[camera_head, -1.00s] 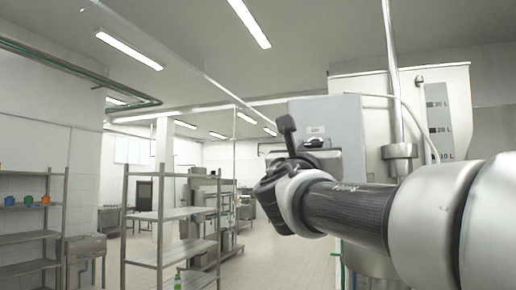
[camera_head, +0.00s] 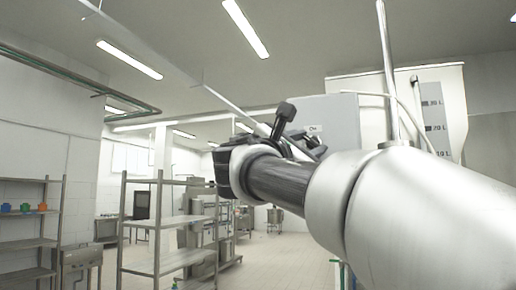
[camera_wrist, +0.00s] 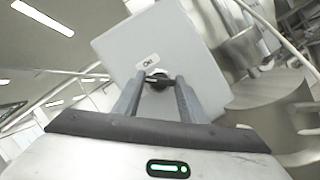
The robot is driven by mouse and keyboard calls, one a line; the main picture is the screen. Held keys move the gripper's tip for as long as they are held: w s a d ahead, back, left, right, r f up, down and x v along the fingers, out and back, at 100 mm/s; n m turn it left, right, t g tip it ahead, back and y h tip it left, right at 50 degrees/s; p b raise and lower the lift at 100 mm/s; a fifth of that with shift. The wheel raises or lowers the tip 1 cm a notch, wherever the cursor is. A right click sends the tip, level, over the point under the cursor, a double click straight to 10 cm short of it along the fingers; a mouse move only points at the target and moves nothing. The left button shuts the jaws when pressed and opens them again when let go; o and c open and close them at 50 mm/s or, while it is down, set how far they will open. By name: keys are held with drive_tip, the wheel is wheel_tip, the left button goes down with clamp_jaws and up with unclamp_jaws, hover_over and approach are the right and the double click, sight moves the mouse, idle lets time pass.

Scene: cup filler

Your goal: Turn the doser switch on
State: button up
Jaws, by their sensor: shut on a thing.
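The doser switch is a small black knob (camera_wrist: 155,79) on the face of a grey control box (camera_wrist: 150,40), which also shows in the head view (camera_head: 343,118). A white label reading "On" (camera_wrist: 147,62) sits just above the knob in the wrist view. My gripper (camera_wrist: 158,84) is at the box face, with its two grey fingers on either side of the knob and shut on it. The fingers partly hide the knob, so its exact angle is hard to tell. In the head view my wrist covers the knob.
A large pale tank with litre marks (camera_head: 432,115) and a metal pipe (camera_head: 388,70) stand beside the box at right. A metal shelf rack (camera_head: 157,235) stands to the left, with another rack holding coloured cups (camera_head: 24,208) farther left. The floor between is open.

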drive_tip(key=m, duration=0.2)
drive_tip(key=m+g+p, duration=0.1)
drive_tip(key=m+g, duration=0.1)
drive_tip(key=m, duration=0.1)
drive_tip(key=shift+w+a+r+m, duration=0.1)
drive_tip(key=shift+r+m, duration=0.2)
drive_tip(key=m+g+p, duration=0.1)
drive_tip(key=m, duration=0.1)
drive_tip(key=m+g+p, duration=0.1)
drive_tip(key=m, duration=0.2)
drive_tip(key=shift+r+p, duration=0.1)
drive_tip(key=shift+p, duration=0.25)
drive_tip(key=shift+m, duration=0.3)
drive_tip(key=o, duration=1.1)
drive_tip(key=shift+c, duration=0.2)
drive_tip(key=shift+a, duration=0.1)
drive_tip(key=v, duration=1.7)
drive_tip(key=shift+s+r+b, duration=0.3)
drive_tip(key=shift+b, duration=0.1)
